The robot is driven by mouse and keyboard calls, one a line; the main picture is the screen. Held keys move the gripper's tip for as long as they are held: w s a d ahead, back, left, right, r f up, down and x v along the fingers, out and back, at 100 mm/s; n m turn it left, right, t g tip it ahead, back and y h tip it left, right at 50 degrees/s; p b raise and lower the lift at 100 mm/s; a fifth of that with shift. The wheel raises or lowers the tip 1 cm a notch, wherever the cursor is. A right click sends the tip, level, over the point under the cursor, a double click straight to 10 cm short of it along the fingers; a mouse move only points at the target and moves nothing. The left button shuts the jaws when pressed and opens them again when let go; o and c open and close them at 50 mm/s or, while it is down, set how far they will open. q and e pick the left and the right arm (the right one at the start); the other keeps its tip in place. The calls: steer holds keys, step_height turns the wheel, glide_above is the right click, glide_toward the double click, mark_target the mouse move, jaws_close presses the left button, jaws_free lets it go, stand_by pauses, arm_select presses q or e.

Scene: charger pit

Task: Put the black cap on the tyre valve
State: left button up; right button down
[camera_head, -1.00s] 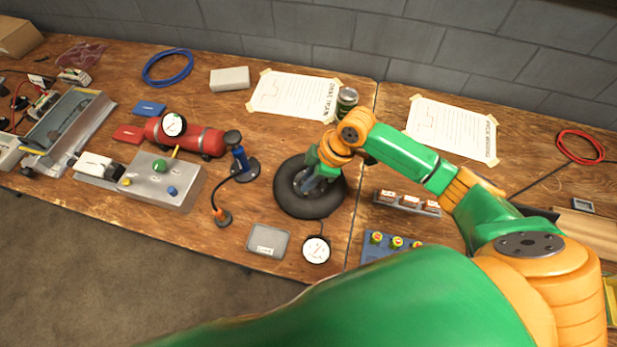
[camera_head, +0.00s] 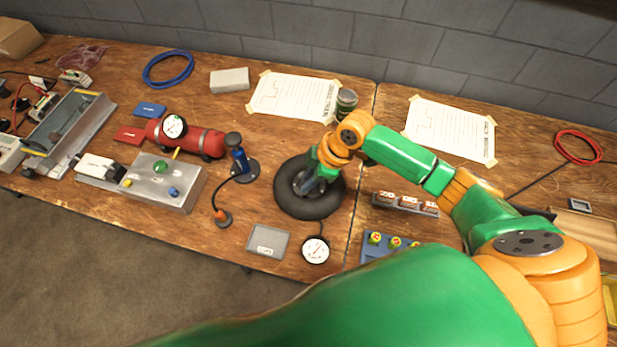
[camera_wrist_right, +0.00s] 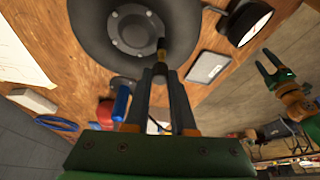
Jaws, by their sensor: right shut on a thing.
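The tyre (camera_head: 325,207) lies flat on the bench, with a grey hub in its middle. In the right wrist view the tyre (camera_wrist_right: 192,38) is at the top, and a brass-coloured valve stem (camera_wrist_right: 161,44) stands beside the hub. My right gripper (camera_head: 311,187) is over the hub. Its fingertips (camera_wrist_right: 160,68) are close together just at the stem, shut on a small dark thing that looks like the black cap. The fingers mostly hide it, and I cannot tell whether it touches the stem. My left gripper (camera_wrist_right: 270,66) shows at the right of the wrist view, open and empty.
A blue hand pump (camera_head: 238,157) with a hose and a red air tank (camera_head: 187,139) stand left of the tyre. A can (camera_head: 346,103) stands behind. Small-part racks (camera_head: 405,205) are at right.

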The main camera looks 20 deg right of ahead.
steer(key=shift+f+b, duration=0.95)
steer(key=shift+f, duration=0.45)
stand_by(0.4)
steer(key=c, duration=0.7)
jaws_free()
steer(key=shift+r, duration=0.1)
steer(key=v, duration=0.7)
